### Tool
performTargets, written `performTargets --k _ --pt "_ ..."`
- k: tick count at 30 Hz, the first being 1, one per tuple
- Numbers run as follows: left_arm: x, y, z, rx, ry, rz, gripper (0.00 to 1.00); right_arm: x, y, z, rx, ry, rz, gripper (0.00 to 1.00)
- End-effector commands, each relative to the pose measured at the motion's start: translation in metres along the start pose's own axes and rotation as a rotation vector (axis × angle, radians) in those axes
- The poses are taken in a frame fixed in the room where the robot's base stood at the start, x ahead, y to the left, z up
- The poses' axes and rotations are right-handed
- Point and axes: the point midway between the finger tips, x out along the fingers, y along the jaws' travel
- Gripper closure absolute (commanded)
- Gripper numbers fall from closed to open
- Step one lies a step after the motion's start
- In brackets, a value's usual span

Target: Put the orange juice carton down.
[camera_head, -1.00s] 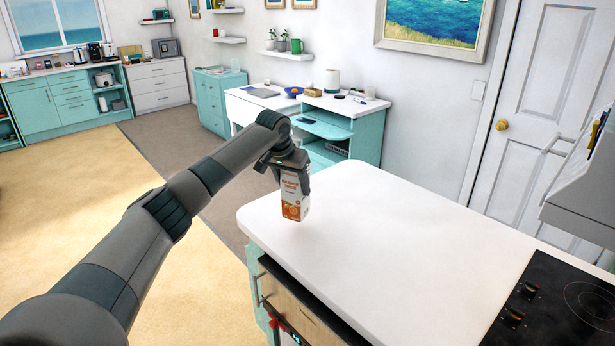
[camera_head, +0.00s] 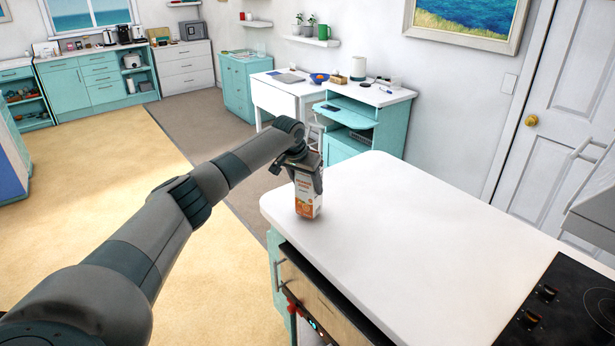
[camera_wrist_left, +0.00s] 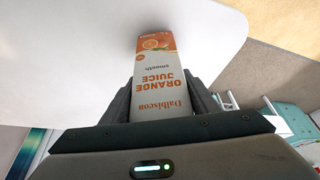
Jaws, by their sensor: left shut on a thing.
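The orange juice carton (camera_head: 307,196) is white and orange and stands upright at the far left corner of the white countertop (camera_head: 400,230). My left gripper (camera_head: 307,178) is shut on its upper part from above. In the left wrist view the carton (camera_wrist_left: 160,80) sits between both fingers, with its printed face showing and the white counter (camera_wrist_left: 60,60) beyond its far end. The carton's base looks at or very close to the counter surface; I cannot tell for certain whether it touches. My right gripper is not in view.
The counter around the carton is bare and wide to the right. A black cooktop (camera_head: 565,310) lies at the near right. A teal and white desk (camera_head: 360,115) stands behind.

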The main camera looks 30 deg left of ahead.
Motion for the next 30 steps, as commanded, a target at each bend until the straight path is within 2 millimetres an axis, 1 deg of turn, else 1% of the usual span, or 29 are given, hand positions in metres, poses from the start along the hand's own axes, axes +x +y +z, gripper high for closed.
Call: performTargets --k 1,4,7,18,19,21,30 --pt "0.0 0.0 -0.001 0.0 0.004 0.001 1.0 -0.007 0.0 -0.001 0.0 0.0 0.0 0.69" --pt "0.009 0.0 0.003 0.0 0.005 0.001 1.0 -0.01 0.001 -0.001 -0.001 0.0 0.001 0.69" --pt "0.013 0.0 0.004 -0.001 0.006 0.001 1.0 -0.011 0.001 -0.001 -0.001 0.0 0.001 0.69" --pt "0.015 0.001 0.005 0.0 0.006 0.001 1.0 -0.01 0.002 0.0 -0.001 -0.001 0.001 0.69" --pt "0.018 0.0 0.008 0.0 0.001 0.0 0.41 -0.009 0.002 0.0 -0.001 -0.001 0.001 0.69" --pt "0.017 0.0 0.008 0.0 0.001 0.0 0.27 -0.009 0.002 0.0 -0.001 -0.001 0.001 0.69" --pt "0.017 0.0 0.007 0.001 0.001 0.0 0.27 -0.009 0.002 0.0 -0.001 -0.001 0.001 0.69"
